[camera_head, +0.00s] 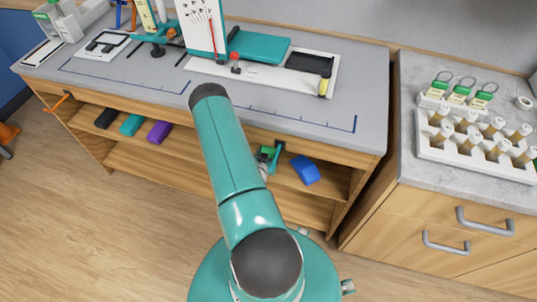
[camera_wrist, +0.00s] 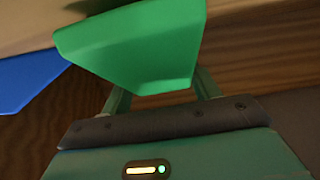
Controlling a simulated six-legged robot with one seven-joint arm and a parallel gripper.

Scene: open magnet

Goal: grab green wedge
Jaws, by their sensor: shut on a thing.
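The green wedge (camera_wrist: 135,45) fills the upper middle of the wrist view, with its broad sloped face toward the camera. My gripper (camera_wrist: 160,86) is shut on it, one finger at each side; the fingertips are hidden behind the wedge. In the head view my gripper (camera_head: 270,158) is at the open shelf under the grey bench, partly hidden by my arm. Only a small green part of the wedge shows there. Whether the wedge still touches the shelf cannot be told.
A blue block (camera_head: 305,170) lies on the shelf just right of my gripper; it also shows at the left of the wrist view (camera_wrist: 25,80). Black (camera_head: 107,118), teal (camera_head: 131,125) and purple (camera_head: 159,132) blocks lie farther left. The grey benchtop (camera_head: 360,80) overhangs the shelf.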

